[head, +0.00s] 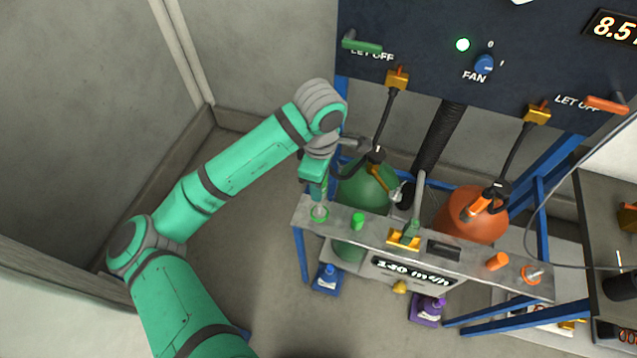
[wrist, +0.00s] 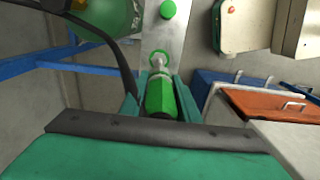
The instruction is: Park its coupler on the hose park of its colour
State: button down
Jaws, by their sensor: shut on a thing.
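My gripper (head: 318,190) is above the left end of the grey shelf (head: 440,246) and points down. In the wrist view my gripper (wrist: 163,92) is shut on the green coupler (wrist: 161,98), with a finger on each side of it. A black hose trails from the coupler. The green hose park (head: 319,213), a metal peg in a green ring, is on the shelf right under the gripper. In the wrist view the park (wrist: 158,59) lies just ahead of the coupler's front end. I cannot tell whether they touch.
A green cap (head: 358,221) stands just right of the green park. The shelf's right end has an orange cap (head: 497,261) and the orange park (head: 531,274). A green cylinder (head: 367,187) and an orange cylinder (head: 462,215) stand behind. A dark panel (head: 430,60) is above.

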send_over(320, 206)
jog(key=shift+f, duration=2.85)
jog(key=shift+s+a, duration=0.1)
jog(key=shift+f, duration=2.65)
jog(key=c, duration=1.3)
grip_release()
jog(key=shift+r, duration=0.1)
notch_tip(320, 206, up, 11)
jog(key=shift+f, duration=0.15)
